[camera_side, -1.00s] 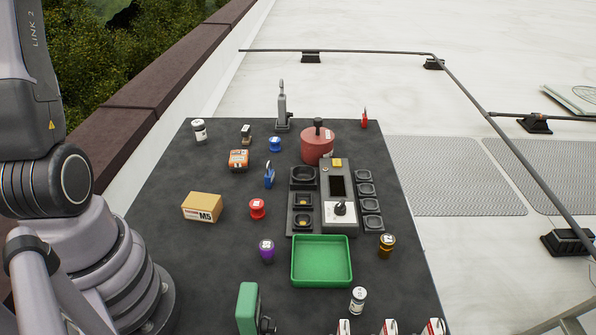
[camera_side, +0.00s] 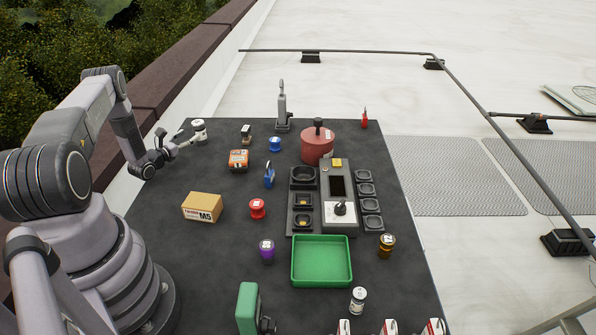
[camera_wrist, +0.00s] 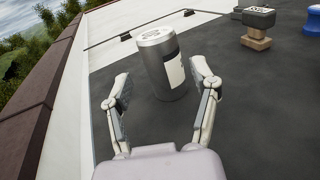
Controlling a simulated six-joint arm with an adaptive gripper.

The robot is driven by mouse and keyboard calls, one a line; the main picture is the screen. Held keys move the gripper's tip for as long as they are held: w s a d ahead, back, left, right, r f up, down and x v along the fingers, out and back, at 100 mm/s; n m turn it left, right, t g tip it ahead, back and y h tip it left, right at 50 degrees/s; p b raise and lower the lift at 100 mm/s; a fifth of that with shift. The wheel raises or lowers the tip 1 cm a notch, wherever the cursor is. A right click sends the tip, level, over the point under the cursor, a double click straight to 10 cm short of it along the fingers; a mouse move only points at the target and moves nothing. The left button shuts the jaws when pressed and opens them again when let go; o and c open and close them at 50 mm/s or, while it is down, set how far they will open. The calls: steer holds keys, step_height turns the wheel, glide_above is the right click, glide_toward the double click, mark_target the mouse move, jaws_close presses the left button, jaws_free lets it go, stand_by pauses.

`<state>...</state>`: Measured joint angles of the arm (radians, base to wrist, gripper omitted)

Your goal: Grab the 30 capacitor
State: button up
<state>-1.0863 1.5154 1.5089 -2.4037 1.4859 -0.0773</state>
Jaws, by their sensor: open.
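A silver cylindrical capacitor with a white label stands upright at the far left of the dark table, in the side view (camera_side: 199,132) and in the wrist view (camera_wrist: 156,68). Its number is too small to read. My gripper is open and empty, just left of this capacitor in the side view (camera_side: 184,139). A similar silver and white can (camera_side: 358,300) stands at the front right.
A small brown and black part (camera_side: 246,135) and a blue spool-like part (camera_side: 275,144) stand right of the capacitor. An orange box (camera_side: 238,160) lies nearer. The table's left edge is close.

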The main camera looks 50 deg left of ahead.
mark_target(203, 128)
steer(key=shift+w+f, duration=0.2)
steer(key=shift+f, duration=0.3)
steer(key=shift+w+a, duration=0.2)
steer(key=shift+w, duration=0.15)
steer(key=x, duration=0.6)
steer(key=shift+w, duration=0.2)
steer(key=shift+c, duration=0.2)
jaws_close()
